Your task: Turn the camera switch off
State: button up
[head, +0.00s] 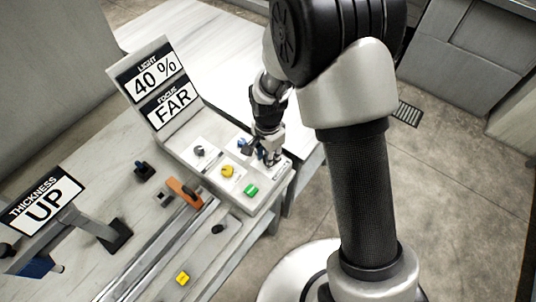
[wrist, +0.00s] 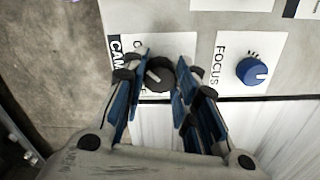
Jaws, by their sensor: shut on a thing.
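The camera switch (wrist: 160,79) is a dark round knob with a white pointer line, on a white label plate in the wrist view. The pointer slants toward the upper left. A black label (wrist: 115,46) beside it reads "CAM", with the rest hidden. My gripper (wrist: 157,72) has its blue-padded fingers on both sides of the knob and is shut on it. The fingers cover part of the plate's lettering, so the position marks are not fully readable. In the head view my gripper (head: 268,155) is down at the right end of the control panel, hiding the switch.
The blue focus knob (wrist: 252,71) sits close to the right of my fingers in the wrist view. A yellow knob (head: 228,171), a green switch (head: 251,190) and a grey knob (head: 200,151) share the panel. A display (head: 158,87) reads "LIGHT 40 %" and "FOCUS FAR".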

jog(key=shift+n, duration=0.3)
jog(key=n, duration=0.4)
jog(key=shift+p, duration=0.4)
jog(key=n, duration=0.5)
jog(key=n+p, duration=0.1)
jog(key=n, duration=0.3)
jog(key=shift+d, duration=0.1)
jog(key=shift+n, duration=2.1)
jog(key=o, duration=1)
jog(key=shift+o, duration=0.2)
